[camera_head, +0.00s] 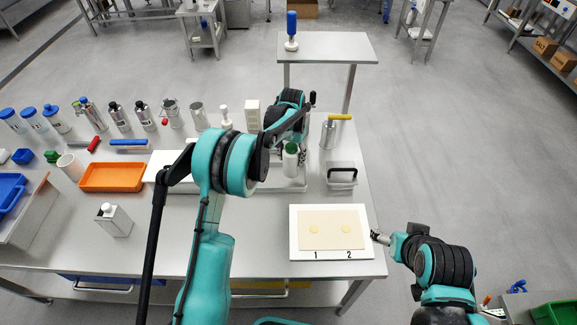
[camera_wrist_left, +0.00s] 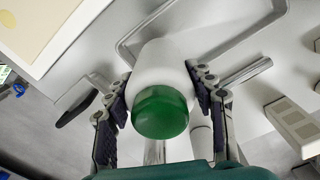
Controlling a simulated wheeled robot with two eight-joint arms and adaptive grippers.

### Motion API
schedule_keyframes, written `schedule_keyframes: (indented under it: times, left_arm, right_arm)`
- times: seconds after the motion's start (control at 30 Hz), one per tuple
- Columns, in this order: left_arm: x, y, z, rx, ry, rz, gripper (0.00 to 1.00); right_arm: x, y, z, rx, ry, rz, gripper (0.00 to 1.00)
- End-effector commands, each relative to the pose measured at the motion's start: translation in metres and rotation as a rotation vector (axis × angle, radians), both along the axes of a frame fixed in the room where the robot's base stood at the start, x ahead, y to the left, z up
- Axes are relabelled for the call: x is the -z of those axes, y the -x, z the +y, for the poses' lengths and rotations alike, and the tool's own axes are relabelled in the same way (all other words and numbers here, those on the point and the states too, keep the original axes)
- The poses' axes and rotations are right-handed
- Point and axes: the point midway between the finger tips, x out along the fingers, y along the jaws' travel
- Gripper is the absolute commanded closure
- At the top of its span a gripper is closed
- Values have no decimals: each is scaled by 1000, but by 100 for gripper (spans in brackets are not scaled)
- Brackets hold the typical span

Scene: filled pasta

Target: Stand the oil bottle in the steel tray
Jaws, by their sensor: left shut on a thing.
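The oil bottle, white with a green cap, shows in the head view (camera_head: 291,166) and in the left wrist view (camera_wrist_left: 165,62). My left gripper (camera_head: 291,148) is shut around its upper part, one finger on each side. The bottle looks upright. The steel tray (camera_head: 303,184) lies under and around it; its rim shows in the left wrist view (camera_wrist_left: 124,45). The bottle's base is hidden in the left wrist view, so I cannot tell whether it touches the tray floor. My right gripper (camera_head: 378,237) is beside the numbered board; its jaws are too small to read.
A white board (camera_head: 300,250) with two pasta discs lies at the front right. A steel pot with a yellow handle (camera_head: 328,133) and a dark-handled tool (camera_head: 342,175) stand right of the tray. An orange tray (camera_head: 112,188) and several bottles and cans fill the left side.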

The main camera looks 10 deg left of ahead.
Motion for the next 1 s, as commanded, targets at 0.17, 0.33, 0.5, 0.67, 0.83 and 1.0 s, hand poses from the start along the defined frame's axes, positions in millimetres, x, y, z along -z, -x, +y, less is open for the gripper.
schedule_keyframes:
  times: [0.17,0.33,0.5,0.67,0.83,1.0]
  left_arm:
    - [8,-4,9,1,0,0,88]
    - [29,-4,9,1,0,0,88]
    - [47,-4,9,1,0,0,88]
    - [45,-4,9,1,0,0,88]
    - [50,-4,9,1,0,0,88]
    - [49,-4,9,1,0,0,25]
  right_arm:
    - [3,0,0,0,0,0,26]
    - [10,0,0,0,0,0,26]
    - [14,0,0,0,0,0,26]
    - [13,0,0,0,0,0,26]
    - [17,0,0,0,0,0,26]
    - [16,0,0,0,0,0,26]
